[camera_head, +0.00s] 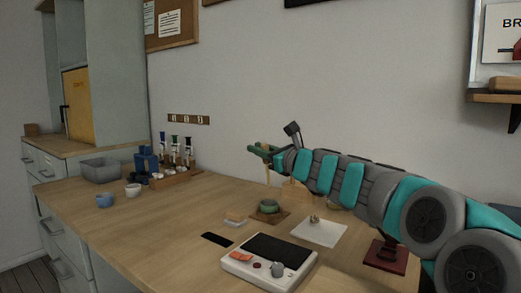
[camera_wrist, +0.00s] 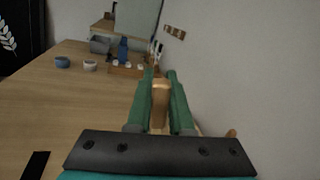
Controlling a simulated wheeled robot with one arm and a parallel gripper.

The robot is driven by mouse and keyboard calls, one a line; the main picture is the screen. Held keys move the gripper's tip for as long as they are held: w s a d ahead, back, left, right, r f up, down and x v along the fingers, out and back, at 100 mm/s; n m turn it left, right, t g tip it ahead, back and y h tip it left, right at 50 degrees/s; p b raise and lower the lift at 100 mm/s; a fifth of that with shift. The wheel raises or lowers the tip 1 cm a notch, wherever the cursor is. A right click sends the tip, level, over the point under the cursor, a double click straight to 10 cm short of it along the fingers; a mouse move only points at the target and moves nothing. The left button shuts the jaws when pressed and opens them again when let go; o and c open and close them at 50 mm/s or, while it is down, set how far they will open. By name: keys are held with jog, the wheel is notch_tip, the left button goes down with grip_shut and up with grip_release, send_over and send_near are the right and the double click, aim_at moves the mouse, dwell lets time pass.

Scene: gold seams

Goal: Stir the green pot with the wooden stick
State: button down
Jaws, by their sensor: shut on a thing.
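The green pot (camera_head: 268,206) stands on a small wooden board (camera_head: 281,217) near the middle of the table. My gripper (camera_head: 262,150) is above and slightly behind it in the head view, shut on the pale wooden stick (camera_head: 267,172). The stick hangs down towards the pot, and its lower end appears to be above the rim, though the exact gap is hard to tell. In the wrist view the stick (camera_wrist: 160,100) is between the green fingers (camera_wrist: 160,84). The pot does not show in the wrist view.
A white device with a black plate (camera_head: 268,262) is at the table's front. A white sheet (camera_head: 319,232) with a small object lies right of the pot. A bottle rack (camera_head: 175,178), grey bin (camera_head: 100,168) and cups (camera_head: 132,190) stand left. The wall is behind.

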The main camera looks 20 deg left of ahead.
jog(key=shift+w+f+b, duration=0.1)
jog(key=shift+f+b, duration=2.85)
jog(key=shift+f, duration=0.75)
